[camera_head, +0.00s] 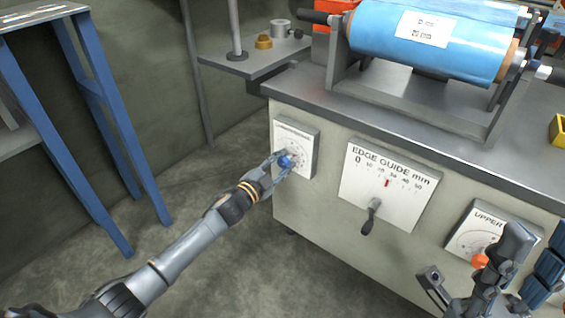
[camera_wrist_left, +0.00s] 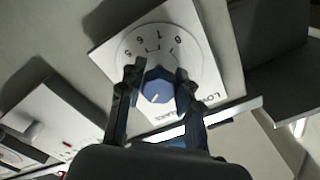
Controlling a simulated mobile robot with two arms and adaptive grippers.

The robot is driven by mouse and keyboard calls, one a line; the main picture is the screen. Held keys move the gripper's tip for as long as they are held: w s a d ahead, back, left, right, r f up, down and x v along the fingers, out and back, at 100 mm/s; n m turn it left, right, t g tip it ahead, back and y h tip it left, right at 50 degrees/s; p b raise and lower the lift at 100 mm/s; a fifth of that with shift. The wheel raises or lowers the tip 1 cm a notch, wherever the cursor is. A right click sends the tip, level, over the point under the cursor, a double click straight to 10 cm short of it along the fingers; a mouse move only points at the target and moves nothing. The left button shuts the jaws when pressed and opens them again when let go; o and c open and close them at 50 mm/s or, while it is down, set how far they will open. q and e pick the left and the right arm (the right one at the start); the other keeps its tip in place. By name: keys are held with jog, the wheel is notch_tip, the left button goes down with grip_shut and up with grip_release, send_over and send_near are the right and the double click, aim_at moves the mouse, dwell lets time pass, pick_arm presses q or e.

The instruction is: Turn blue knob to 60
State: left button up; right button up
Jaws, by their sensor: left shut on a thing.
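The blue knob (camera_head: 285,161) sits on a white dial plate (camera_head: 307,134) at the left end of the machine's front. My left gripper (camera_head: 280,162) reaches it from the lower left and is shut on it. In the left wrist view the blue knob (camera_wrist_left: 158,86) lies between the two fingers of the left gripper (camera_wrist_left: 157,80), one on each side. A short pale line on the knob points down in that view. The dial plate (camera_wrist_left: 205,45) appears upside down there, its numbers only partly legible. My right gripper (camera_head: 505,262) is at the lower right, beside an orange knob (camera_head: 480,260).
The edge guide panel (camera_head: 412,190) with a dark lever (camera_head: 371,215) is right of the blue knob. The upper dial panel (camera_head: 465,235) is further right. A blue roll (camera_head: 430,45) lies on top. Blue legs (camera_head: 95,95) stand at left; the floor between is clear.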

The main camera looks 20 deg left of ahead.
pick_arm(q)
jog(key=o, duration=1.2)
jog(key=v, duration=1.2)
jog(key=shift+r, duration=0.1)
